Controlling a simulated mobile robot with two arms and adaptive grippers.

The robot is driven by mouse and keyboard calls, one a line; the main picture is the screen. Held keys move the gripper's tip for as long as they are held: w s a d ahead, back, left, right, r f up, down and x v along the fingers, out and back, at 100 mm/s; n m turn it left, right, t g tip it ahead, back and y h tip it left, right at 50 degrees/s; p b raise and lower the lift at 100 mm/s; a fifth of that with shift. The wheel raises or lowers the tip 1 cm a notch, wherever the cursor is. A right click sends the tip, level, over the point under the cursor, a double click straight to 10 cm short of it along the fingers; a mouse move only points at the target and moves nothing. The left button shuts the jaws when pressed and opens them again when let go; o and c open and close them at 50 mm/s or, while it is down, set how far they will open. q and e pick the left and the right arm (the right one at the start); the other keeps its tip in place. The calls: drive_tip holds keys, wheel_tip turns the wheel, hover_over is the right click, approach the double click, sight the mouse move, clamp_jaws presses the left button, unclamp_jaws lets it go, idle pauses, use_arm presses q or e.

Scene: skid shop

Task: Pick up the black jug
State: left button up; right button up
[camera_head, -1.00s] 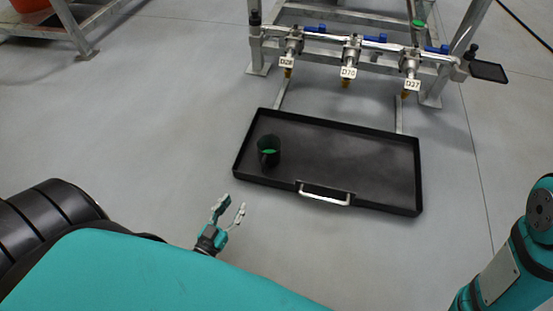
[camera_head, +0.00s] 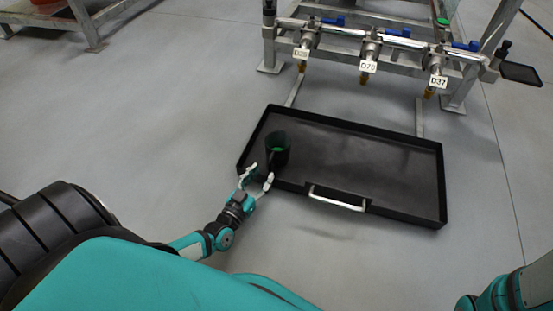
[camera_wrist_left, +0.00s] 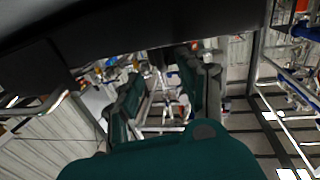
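The black jug (camera_head: 278,146) stands upright in the left part of the black tray (camera_head: 375,165), with green showing inside its mouth. My left gripper (camera_head: 257,179) is open at the tray's front left edge, just in front of the jug in the head view. Its fingers are spread and nothing is between them. In the left wrist view the two dark fingers (camera_wrist_left: 165,95) are apart. I cannot make out the jug in that view. My right gripper is not in view; only part of my right arm shows at the lower right.
The tray has a silver handle (camera_head: 337,198) on its front side. Behind it stands a metal frame with several valves, tagged including D70 (camera_head: 368,66) and D37 (camera_head: 438,82). A small dark plate (camera_head: 520,74) sticks out at right. The grey floor is clear around the tray.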

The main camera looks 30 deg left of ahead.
sight(269, 164)
use_arm(q)
drive_tip(key=w+b, duration=0.4)
drive_tip(key=w, duration=0.1)
drive_tip(key=shift+w+a, duration=0.15)
drive_tip(key=shift+w+r, duration=0.15)
drive_tip(key=shift+w, duration=0.05)
clamp_jaws()
